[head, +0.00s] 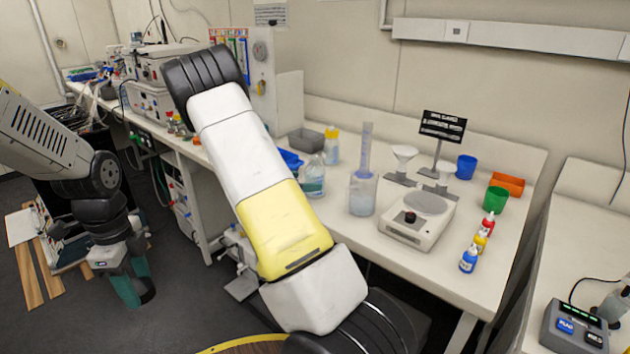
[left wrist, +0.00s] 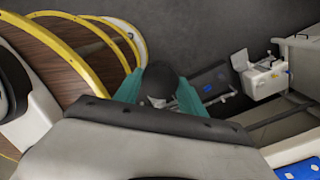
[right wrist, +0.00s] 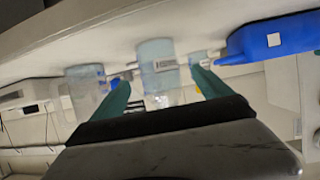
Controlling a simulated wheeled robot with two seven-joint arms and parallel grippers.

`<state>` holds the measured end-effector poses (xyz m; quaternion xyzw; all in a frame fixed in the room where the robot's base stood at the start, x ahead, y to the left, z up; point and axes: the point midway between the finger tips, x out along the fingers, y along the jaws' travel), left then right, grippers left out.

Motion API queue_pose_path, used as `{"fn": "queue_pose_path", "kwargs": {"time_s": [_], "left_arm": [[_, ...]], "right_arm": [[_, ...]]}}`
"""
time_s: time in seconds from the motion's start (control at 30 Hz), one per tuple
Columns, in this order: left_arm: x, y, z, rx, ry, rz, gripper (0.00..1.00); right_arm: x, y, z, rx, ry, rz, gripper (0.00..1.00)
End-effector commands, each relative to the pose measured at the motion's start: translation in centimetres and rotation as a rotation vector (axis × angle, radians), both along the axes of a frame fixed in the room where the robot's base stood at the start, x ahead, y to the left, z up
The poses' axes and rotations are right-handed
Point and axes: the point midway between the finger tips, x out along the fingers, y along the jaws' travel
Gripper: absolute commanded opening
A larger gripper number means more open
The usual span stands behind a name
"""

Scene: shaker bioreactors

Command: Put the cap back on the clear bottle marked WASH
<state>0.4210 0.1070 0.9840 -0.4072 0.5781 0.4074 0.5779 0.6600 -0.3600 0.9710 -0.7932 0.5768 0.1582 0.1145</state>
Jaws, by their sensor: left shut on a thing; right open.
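A clear bottle (head: 312,180) with pale blue liquid stands on the bench, partly hidden by my right arm. A pale-labelled clear bottle, probably the same, shows upside down between the fingers in the right wrist view (right wrist: 156,62); I cannot read its label. My right gripper (right wrist: 160,90) is open and empty, facing this bottle; it is hidden in the head view. My left gripper (head: 138,290) hangs low over the floor, away from the bench. It is shut on a dark rounded thing, probably the cap (left wrist: 161,80), between the teal fingers in the left wrist view.
Near the bottle stand a beaker (head: 362,196), a tall cylinder (head: 366,150), a yellow-topped bottle (head: 332,148) and a blue container (right wrist: 275,40). A balance (head: 410,230), funnels and small coloured bottles occupy the right side.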

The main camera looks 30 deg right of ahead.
Motion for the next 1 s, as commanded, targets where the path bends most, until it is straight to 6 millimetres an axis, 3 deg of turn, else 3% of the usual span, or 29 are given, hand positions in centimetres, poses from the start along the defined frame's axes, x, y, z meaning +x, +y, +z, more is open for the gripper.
{"fn": "queue_pose_path", "kwargs": {"time_s": [0.4, 0.73, 1.0], "left_arm": [[0.0, 0.0, 0.0, 0.0, 0.0, 0.0, 0.1], [0.0, 0.0, 0.0, 0.0, 0.0, 0.0, 0.1], [0.0, 0.0, 0.0, 0.0, 0.0, 0.0, 0.1]], "right_arm": [[0.2, -0.5, -0.1, -0.001, 0.0, 0.0, 0.89], [1.4, -4.5, -1.4, 0.0, 0.001, -0.002, 0.89], [1.6, -5.0, -1.6, 0.0, -0.001, 0.001, 0.89]]}}
